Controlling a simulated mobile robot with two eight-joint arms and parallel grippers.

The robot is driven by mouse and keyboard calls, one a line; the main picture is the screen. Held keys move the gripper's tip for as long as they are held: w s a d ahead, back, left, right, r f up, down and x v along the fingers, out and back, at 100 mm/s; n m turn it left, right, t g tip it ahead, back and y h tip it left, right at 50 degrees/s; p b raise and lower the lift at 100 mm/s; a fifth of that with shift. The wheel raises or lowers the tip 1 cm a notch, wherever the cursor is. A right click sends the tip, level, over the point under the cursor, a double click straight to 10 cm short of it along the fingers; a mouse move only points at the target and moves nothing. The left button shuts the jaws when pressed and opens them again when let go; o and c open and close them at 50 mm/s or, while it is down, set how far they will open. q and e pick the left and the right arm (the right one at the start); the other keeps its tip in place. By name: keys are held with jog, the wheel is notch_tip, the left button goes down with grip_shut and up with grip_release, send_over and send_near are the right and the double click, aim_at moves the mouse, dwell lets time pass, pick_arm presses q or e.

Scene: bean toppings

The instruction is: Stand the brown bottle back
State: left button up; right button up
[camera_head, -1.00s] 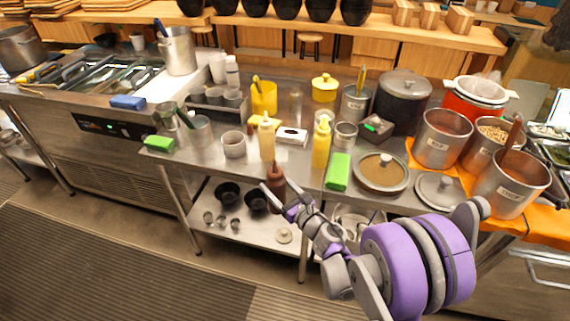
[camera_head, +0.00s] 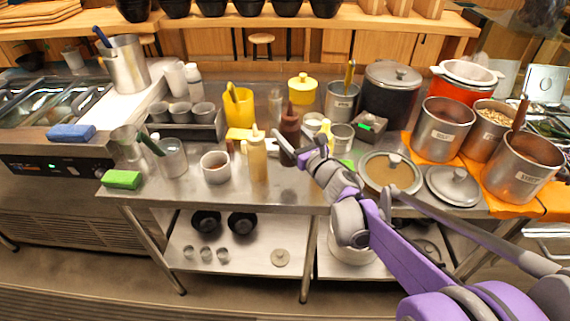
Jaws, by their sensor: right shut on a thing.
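The brown bottle (camera_head: 289,133) is upright among the sauce bottles on the steel counter (camera_head: 220,192), its nozzle pointing up. I cannot tell whether its base touches the counter. My right gripper (camera_head: 302,154) is shut on the bottle from its right side; the fingers partly hide its lower body. A cream bottle (camera_head: 257,155) stands just left of it. My left gripper is not in view.
A white bowl (camera_head: 215,167) stands left of the bottles. A yellow pitcher (camera_head: 239,108) and a steel pot (camera_head: 341,101) stand behind. A lidded brown pan (camera_head: 390,172) lies to the right. Some bare counter shows in front of the bottles.

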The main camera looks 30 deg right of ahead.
aim_at(295, 147)
jog(key=f, duration=0.3)
jog(key=shift+s, duration=0.2)
jog(key=shift+f+b, duration=0.65)
jog(key=shift+f, duration=1.5)
jog(key=shift+f, duration=0.15)
jog(key=o, duration=0.8)
